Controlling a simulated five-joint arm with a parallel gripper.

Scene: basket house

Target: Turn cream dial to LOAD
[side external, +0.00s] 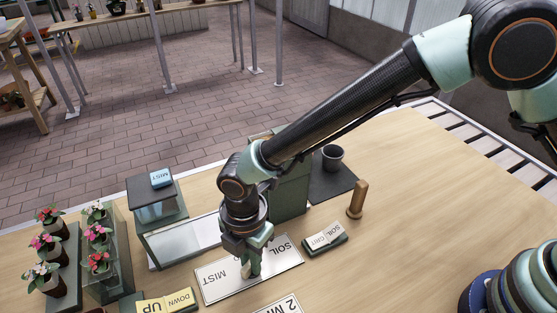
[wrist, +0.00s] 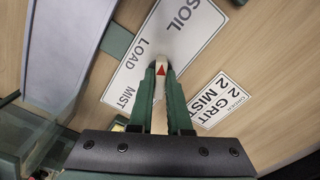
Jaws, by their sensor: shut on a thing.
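The cream dial (wrist: 161,72), with a red triangle mark, is between my gripper's fingers in the wrist view. It stands on a white label plate (side external: 215,287) that reads SOIL, LOAD and MIST; the plate also shows in the wrist view (wrist: 196,38). The triangle points up in the wrist view, with LOAD to its upper left and SOIL to its upper right. My gripper (wrist: 161,70) is shut on the dial from above. In the side external view, my gripper (side external: 252,268) hides most of the dial and the LOAD label.
A SOIL/GRIT rocker (side external: 326,238) and wooden peg (side external: 357,200) are right of the plate. An UP/DOWN rocker (side external: 166,302) is at front left. A 2 GRIT 2 MIST card (wrist: 222,100) lies close by. Potted flowers (side external: 47,240) stand left. The table's right is mostly clear.

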